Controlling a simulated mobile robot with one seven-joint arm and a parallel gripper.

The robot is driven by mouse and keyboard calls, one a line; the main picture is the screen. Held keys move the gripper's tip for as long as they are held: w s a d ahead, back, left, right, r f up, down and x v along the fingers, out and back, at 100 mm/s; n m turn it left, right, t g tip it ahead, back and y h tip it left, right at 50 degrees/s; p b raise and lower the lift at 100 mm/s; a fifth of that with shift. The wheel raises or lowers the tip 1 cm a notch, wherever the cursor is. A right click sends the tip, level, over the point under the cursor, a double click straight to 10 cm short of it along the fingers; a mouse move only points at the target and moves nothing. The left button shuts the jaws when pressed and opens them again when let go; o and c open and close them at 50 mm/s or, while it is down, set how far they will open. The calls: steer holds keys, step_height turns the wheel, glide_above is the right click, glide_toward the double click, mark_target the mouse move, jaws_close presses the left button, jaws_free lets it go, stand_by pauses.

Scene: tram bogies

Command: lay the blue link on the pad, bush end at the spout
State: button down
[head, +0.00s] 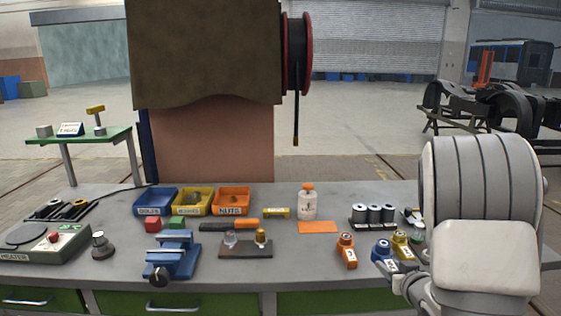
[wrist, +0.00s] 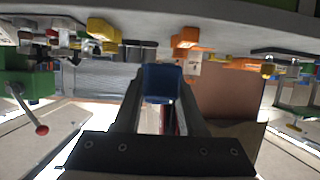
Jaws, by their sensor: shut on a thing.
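The blue link (head: 381,249) is at the right of the bench in the head view, between the orange and yellow links. In the wrist view my gripper (wrist: 162,88) is shut on the blue link (wrist: 162,80), with one finger on each side of it. Only a blue end face shows there; I cannot tell which end it is, or whether the link is clear of the bench. My arm hides part of this area in the head view. A flat orange pad (head: 318,227) lies bare mid-bench, in front of a white bottle (head: 307,205) with an orange top.
The orange link (head: 346,251) stands between the pad and the blue link. The yellow link (head: 401,246) is close on the right. Dark rollers (head: 373,214) stand behind. A twin-post stand (head: 246,248) and blue vise (head: 172,254) are left. The bench front by the pad is clear.

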steer(key=s+a+f+p, duration=0.1)
steer(key=a+f, duration=0.1)
steer(key=a, duration=0.4)
steer(key=s+a+f+p, duration=0.1)
steer(key=a+f, duration=0.1)
steer(key=a, duration=0.5)
steer(key=shift+s+a+f+m+h, duration=0.2)
steer(key=shift+f+m+h, duration=0.1)
steer(key=shift+f+h, duration=0.1)
